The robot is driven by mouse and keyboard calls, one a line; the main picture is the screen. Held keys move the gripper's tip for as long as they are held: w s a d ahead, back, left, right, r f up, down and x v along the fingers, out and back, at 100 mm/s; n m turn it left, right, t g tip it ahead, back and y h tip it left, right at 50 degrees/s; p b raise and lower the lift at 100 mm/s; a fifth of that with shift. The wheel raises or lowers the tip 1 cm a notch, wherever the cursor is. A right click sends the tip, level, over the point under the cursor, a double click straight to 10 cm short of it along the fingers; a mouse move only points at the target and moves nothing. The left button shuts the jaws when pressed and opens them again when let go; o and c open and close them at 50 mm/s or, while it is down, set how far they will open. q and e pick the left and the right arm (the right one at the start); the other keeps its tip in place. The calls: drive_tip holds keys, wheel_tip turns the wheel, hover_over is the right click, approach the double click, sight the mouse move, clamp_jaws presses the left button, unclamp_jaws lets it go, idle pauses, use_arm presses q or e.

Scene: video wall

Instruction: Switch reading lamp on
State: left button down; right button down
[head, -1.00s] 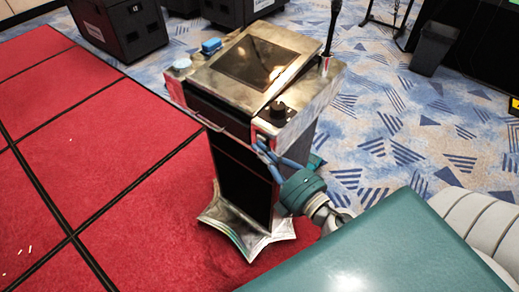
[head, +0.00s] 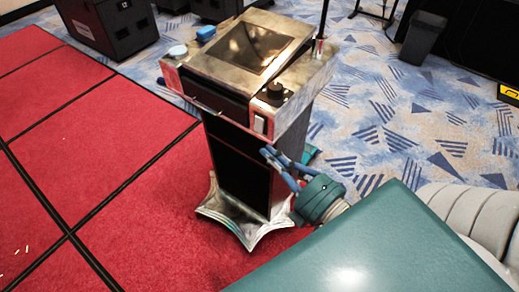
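A metal-topped lectern (head: 225,165) stands on the red carpet's edge, with a thin black stem (head: 325,14) rising from its back right corner. The stem's upper end is out of frame, so I cannot tell whether it is the reading lamp or whether it is lit. A small pale rocker switch (head: 260,124) sits on the lectern's front right face, below a black knob (head: 274,91). My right gripper (head: 269,153) has its two blue fingers apart and empty, just below and slightly right of the switch; they appear clear of it. My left gripper is not in view.
A blue block (head: 206,33) and a pale round item (head: 178,51) rest on the lectern's left edge. Black cases (head: 112,25) stand behind left. A dark bin (head: 422,38) stands at the back right. Patterned blue carpet right of the lectern is largely clear.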

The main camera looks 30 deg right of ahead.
drive_tip(key=s, duration=0.3)
drive_tip(key=shift+d+r+b, duration=0.1)
drive_tip(key=shift+r+b, duration=0.05)
drive_tip(key=shift+b, duration=0.25)
drive_tip(key=s+f+m+g+h, duration=0.2)
drive_tip(key=f+m+g, duration=0.3)
drive_tip(key=f, duration=1.4)
drive_tip(key=s+f+m+g+h, duration=0.15)
drive_tip(key=f+m, duration=0.45)
drive_tip(key=f, duration=1.4)
drive_tip(key=s+a+f+m+g, duration=0.3)
drive_tip(key=s+f+g, duration=0.2)
drive_tip(key=s+f, duration=0.8)
drive_tip(key=s+f+m+g, duration=0.3)
drive_tip(key=s+f+g, duration=0.2)
drive_tip(key=s+f, duration=0.5)
drive_tip(key=s, duration=0.2)
drive_tip(key=shift+s+d+f+y, duration=0.15)
drive_tip(key=shift+s+d+y, duration=0.15)
drive_tip(key=shift+y, duration=0.05)
